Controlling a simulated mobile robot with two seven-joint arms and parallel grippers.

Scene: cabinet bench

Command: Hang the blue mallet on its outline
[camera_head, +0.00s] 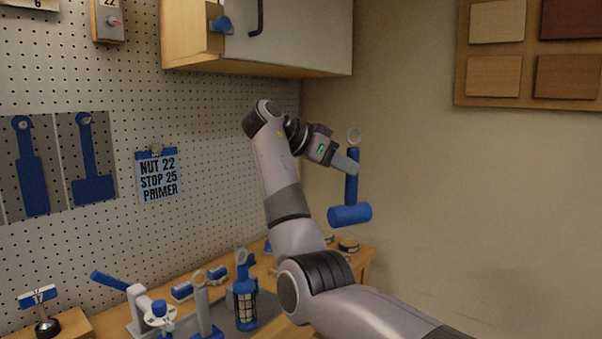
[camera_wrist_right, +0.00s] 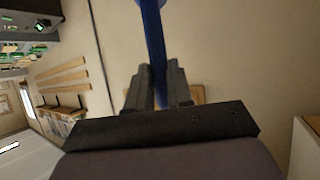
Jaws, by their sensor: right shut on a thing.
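The blue mallet (camera_head: 350,213) hangs head down from my right gripper (camera_head: 352,165), in front of the bare wall. A pale ring tops its handle. My right gripper is shut on the handle; in the right wrist view the blue handle (camera_wrist_right: 153,45) stands between the two fingers (camera_wrist_right: 158,88). Two blue outlines show on grey panels on the pegboard at the left: a mallet-shaped outline (camera_head: 93,165) with a wide foot, and a broader-bladed outline (camera_head: 32,170) left of it. The mallet is well to the right of both. My left gripper is not in view.
A cabinet (camera_head: 290,35) hangs above, its underside higher than the mallet. A note card (camera_head: 158,177) is on the pegboard. On the bench below are a blue lantern (camera_head: 244,295), a clamp (camera_head: 140,308) and a stand (camera_head: 203,310).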

